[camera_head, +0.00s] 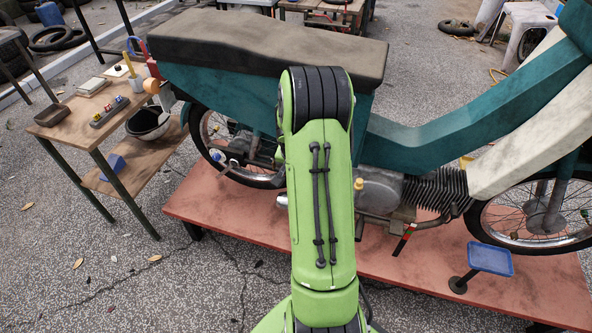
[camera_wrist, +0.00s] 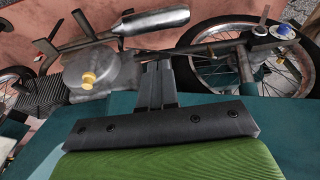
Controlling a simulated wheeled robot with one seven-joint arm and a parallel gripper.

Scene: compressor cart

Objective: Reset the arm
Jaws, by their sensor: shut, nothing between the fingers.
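My arm (camera_head: 325,200) is green with black joints and rises through the middle of the head view, in front of the motorbike. My gripper (camera_wrist: 155,68) shows in the wrist view with its two dark fingers together and nothing between them. It is hidden in the head view. In the wrist view the fingers point toward the silver exhaust (camera_wrist: 150,20) and the engine with a yellow cap (camera_wrist: 88,78). I cannot tell how far the fingers are from the bike.
The teal motorbike (camera_head: 440,115) with a dark seat (camera_head: 265,42) stands on a low red platform (camera_head: 225,206). A wooden cart (camera_head: 75,120) with tools and a helmet (camera_head: 148,122) is at left. A blue tray (camera_head: 490,259) stands on the platform at right. Open pavement lies front left.

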